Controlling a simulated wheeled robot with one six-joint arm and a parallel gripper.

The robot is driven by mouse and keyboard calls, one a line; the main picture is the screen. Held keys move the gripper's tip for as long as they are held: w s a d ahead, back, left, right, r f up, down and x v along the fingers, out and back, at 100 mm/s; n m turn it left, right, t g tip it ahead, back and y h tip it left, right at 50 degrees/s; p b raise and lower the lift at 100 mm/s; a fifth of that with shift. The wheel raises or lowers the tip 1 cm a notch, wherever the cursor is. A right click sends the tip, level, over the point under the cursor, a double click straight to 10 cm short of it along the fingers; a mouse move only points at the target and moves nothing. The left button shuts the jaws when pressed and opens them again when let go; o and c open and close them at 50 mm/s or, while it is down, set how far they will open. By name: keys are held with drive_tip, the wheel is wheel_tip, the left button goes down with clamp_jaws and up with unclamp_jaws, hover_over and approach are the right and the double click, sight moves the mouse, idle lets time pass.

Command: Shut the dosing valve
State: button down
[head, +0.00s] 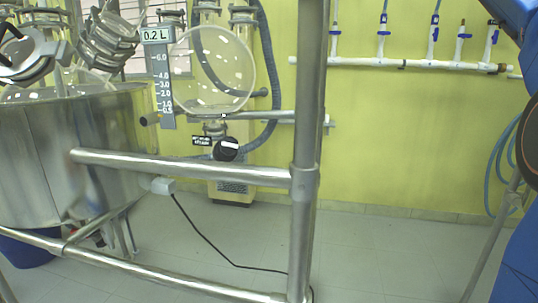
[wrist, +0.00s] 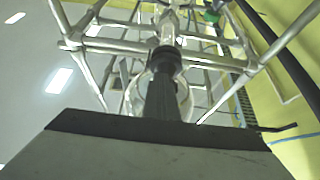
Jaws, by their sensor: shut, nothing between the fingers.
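The dosing valve's round black knob (head: 228,149) is in the head view, below a round glass vessel (head: 213,68). A white bar across the knob lies close to level. A small black label (head: 203,140) is just left of it; its text is too small to read. My gripper (wrist: 165,58) shows only in the wrist view, its dark fingers shut and empty. It points toward the metal frame and a round glass vessel (wrist: 140,95), which is partly hidden behind the fingers. I cannot make out the knob in the wrist view.
A steel post (head: 309,100) and horizontal rail (head: 190,168) stand close in front of the valve. A steel tank (head: 75,150) is at left. A scale marked 0.2 L (head: 157,80) hangs beside the glass. A white pipe with blue taps (head: 400,63) runs along the yellow wall.

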drive_tip(key=shift+w+d+f, duration=0.1)
drive_tip(key=shift+w+d, duration=0.05)
drive_tip(key=shift+w, duration=0.45)
drive_tip(key=shift+w+d, duration=0.2)
drive_tip(key=shift+w, duration=0.5)
idle(0.4)
drive_tip(key=shift+w+f, duration=0.1)
drive_tip(key=shift+f, duration=0.15)
drive_tip(key=a, duration=0.3)
drive_tip(key=w+a, duration=0.1)
drive_tip(key=a, duration=0.1)
drive_tip(key=shift+w+a, duration=0.2)
drive_tip(key=shift+a, duration=0.2)
idle(0.3)
